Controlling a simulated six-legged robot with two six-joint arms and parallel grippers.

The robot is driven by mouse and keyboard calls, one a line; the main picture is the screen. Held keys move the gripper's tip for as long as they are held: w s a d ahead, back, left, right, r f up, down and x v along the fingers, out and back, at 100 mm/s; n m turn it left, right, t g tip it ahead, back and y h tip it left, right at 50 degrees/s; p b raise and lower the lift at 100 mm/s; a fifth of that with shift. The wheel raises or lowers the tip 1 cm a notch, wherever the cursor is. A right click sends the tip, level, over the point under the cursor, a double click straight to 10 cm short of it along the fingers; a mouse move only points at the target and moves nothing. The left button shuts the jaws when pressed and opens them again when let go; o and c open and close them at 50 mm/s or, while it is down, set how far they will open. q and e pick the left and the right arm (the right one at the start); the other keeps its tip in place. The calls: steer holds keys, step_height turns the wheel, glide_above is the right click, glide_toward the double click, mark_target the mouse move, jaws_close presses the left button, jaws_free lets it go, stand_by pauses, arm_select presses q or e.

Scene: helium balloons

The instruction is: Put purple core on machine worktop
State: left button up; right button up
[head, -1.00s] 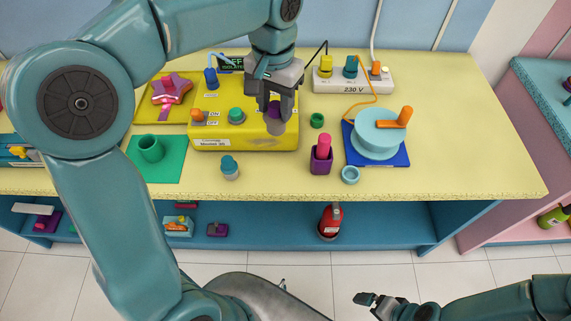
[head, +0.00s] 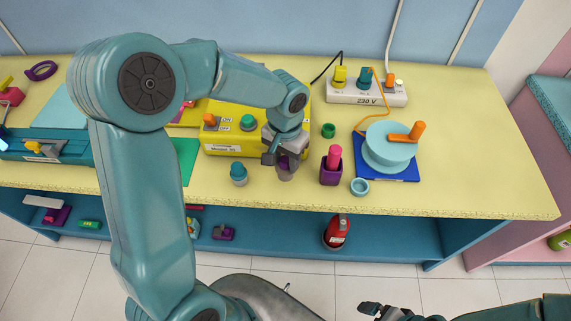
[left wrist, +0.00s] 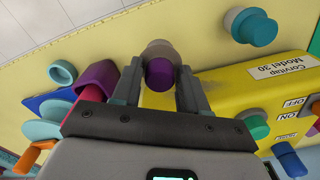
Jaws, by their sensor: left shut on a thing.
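My left gripper (head: 284,158) is shut on the purple core (head: 286,174), in front of the yellow machine and low over the yellow worktop (head: 460,130). I cannot tell whether the core touches the worktop. In the left wrist view the purple core (left wrist: 160,74) sits between the two fingers, its purple end towards the camera and a wider greyish part beyond. The yellow machine (head: 231,145), labelled "Model 30", stands behind and left of the gripper, partly hidden by my arm. My right gripper (head: 370,308) is low at the picture's bottom, away from the worktop; its jaws are unclear.
A teal-capped jar (head: 239,173) stands left of the core. A purple cup with a pink rod (head: 331,166) and a small teal ring (head: 360,187) stand to its right. A teal spool (head: 390,148) sits on a blue plate. The worktop's right end is clear.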

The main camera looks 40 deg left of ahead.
mark_target(285, 168)
arm_select(q)
steer(key=f, duration=0.2)
steer(key=shift+s+f, duration=0.3)
steer(key=shift+f, duration=0.3)
steer(key=shift+w+f, duration=0.1)
steer(key=shift+w, duration=0.15)
steer(key=shift+s+f, duration=0.1)
steer(key=o, duration=1.1)
steer(key=shift+o, duration=0.8)
step_height(285, 168, up, 12)
steer(key=shift+r, duration=0.2)
